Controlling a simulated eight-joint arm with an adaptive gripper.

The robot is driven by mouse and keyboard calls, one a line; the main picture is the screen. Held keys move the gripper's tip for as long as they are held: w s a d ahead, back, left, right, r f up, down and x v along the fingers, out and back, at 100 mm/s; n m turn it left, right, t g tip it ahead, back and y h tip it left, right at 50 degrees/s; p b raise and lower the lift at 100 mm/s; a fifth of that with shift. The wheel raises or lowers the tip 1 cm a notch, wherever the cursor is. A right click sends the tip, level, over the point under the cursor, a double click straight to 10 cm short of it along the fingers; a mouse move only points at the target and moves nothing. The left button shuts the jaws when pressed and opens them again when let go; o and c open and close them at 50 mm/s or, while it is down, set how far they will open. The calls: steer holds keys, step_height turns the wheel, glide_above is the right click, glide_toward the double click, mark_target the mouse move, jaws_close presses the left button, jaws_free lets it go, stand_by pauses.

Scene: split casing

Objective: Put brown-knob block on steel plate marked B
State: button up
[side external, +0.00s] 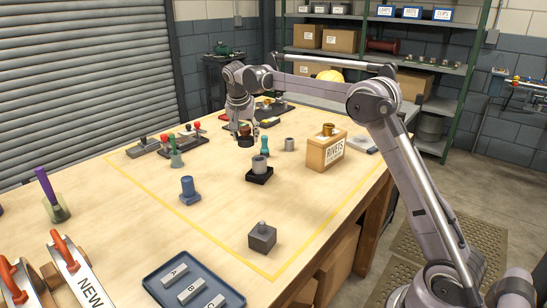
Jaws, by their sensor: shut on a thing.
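My gripper (243,132) is above the back middle of the wooden table, pointing down and shut on a small dark brown piece (245,142). The fingers hide its upper part, and I cannot tell whether it is the brown-knob block or whether it touches the table. The light grey plate marked B (190,292) lies in a blue tray (155,287) at the front, between plates marked A (174,273) and C (213,303).
A dark block with a grey knob (262,237) stands at the front right. A grey cylinder on a black base (260,170), a blue piece (188,190) and a RIVETS box (323,152) stand mid-table. Red-knobbed parts (184,142) are left of my gripper. The front middle is mostly clear.

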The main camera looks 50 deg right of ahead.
steer(key=shift+s+d+r, duration=0.35)
steer(key=shift+d+r, duration=0.1)
steer(key=shift+r, duration=0.15)
step_height(320, 180, up, 7)
steer(key=shift+s+d+f, duration=0.1)
steer(key=shift+f, duration=0.05)
steer(key=s+d+m, duration=0.1)
steer(key=s+d, duration=0.2)
steer(key=d, duration=0.4)
steer(key=s+d+m+g, duration=0.1)
steer(key=s+d, duration=0.2)
steer(key=d, duration=0.4)
steer(key=s+d+m, duration=0.1)
steer(key=s+d, duration=0.2)
steer(key=d, duration=0.4)
steer(key=s+d+m+g, duration=0.1)
steer(key=s+d+m, duration=0.2)
steer(key=s+d, duration=2.1)
glide_above(367, 141)
steer(key=a, duration=0.2)
steer(key=shift+h, duration=0.3)
step_height(367, 141, down, 12)
steer(key=shift+w+d+f, duration=0.1)
steer(key=shift+d, duration=0.05)
steer(key=shift+f, duration=2)
